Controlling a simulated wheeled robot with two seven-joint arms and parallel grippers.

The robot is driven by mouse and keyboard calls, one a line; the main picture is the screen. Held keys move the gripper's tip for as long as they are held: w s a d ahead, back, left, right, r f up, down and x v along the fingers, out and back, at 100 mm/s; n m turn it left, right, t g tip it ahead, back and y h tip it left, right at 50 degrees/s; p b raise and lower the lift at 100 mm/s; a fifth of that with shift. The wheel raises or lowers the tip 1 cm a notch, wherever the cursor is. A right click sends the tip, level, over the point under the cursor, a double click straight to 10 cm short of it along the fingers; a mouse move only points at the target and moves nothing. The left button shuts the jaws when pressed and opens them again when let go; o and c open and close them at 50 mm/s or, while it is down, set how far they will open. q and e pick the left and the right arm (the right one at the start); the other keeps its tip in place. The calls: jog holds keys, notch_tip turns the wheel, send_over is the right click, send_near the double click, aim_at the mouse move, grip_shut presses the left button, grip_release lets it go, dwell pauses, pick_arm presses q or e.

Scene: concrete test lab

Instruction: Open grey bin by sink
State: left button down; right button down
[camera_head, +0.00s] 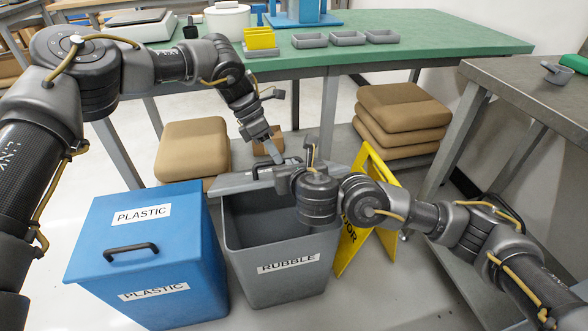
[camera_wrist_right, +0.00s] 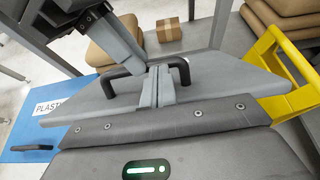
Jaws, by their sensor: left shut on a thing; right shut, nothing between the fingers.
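The grey bin (camera_head: 290,285), labelled RUBBLE, stands on the floor with its top largely uncovered and its dark inside showing. Its grey lid (camera_head: 238,183) is at the back of the opening; the lid also shows in the right wrist view (camera_wrist_right: 95,112). My left gripper (camera_head: 273,158) is shut on the lid's black handle (camera_wrist_right: 182,68). My right gripper (camera_wrist_right: 160,88) is shut and empty, its fingertips close against the lid near the handle. Whether they touch is unclear. In the head view my right wrist hides part of the bin's right rim and the lid. No sink is visible.
A blue PLASTIC bin (camera_head: 150,255), closed, stands close at left. A yellow floor sign (camera_head: 352,245) stands close at right. Brown cushions (camera_head: 192,150) lie behind. A green-topped table (camera_head: 400,45) stands at the back, a grey table (camera_head: 530,90) at right.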

pick_arm(q)
jog(key=shift+w+a+f, duration=0.3)
jog(key=shift+a+f, duration=0.05)
jog(key=shift+f, duration=0.05)
jog(key=c, duration=1.8)
grip_release()
jog(key=o, duration=0.4)
jog(key=shift+w+d+f, duration=0.1)
jog(key=shift+w+f, duration=0.1)
jog(key=shift+w, duration=0.05)
jog(key=shift+c, duration=0.2)
jog(key=shift+r, duration=0.15)
jog(key=shift+s+d+r, duration=0.1)
jog(key=shift+s+r, duration=0.05)
jog(key=v, duration=1.2)
jog(key=shift+s, duration=0.25)
